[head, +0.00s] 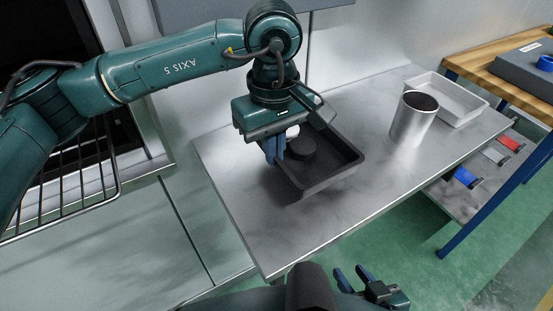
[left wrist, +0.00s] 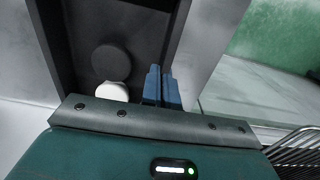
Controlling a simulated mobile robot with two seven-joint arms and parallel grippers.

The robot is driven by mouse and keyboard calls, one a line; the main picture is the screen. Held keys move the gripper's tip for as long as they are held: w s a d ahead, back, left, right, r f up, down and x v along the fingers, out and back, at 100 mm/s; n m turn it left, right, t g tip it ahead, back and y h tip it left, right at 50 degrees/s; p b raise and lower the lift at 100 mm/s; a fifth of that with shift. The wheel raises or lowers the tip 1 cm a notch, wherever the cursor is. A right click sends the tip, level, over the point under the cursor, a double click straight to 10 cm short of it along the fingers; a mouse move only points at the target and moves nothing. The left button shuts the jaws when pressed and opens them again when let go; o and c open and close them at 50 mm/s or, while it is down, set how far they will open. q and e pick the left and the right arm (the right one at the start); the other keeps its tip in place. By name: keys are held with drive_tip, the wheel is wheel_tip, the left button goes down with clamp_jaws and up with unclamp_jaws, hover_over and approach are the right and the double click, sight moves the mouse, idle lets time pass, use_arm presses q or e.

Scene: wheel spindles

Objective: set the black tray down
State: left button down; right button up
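The black tray (head: 332,178) is level over the steel table, at its left part; I cannot tell whether its underside touches the top. A dark round piece (head: 301,148) and a white round piece (head: 292,131) are inside it. My left gripper (head: 274,150) points down at the tray's left wall, its blue fingers closed on that wall. In the left wrist view the fingers (left wrist: 162,88) straddle the wall of the tray (left wrist: 52,40), with both round pieces inside. My right gripper (head: 354,277) is open and empty, low in front of the table.
The steel table (head: 240,220) is bare in front of the tray. A metal cylinder (head: 411,122) and a white tray (head: 455,98) stand to the right. An oven rack (head: 75,180) sticks out at left. A wooden bench (head: 500,55) stands at far right.

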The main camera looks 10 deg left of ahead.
use_arm(q)
drive_tip(key=shift+f, duration=1.95)
drive_tip(key=c, duration=1.7)
unclamp_jaws()
drive_tip(key=shift+r, duration=0.3)
wheel_tip(320, 180, up, 12)
drive_tip(key=shift+f, duration=0.1)
drive_tip(key=shift+f, duration=0.1)
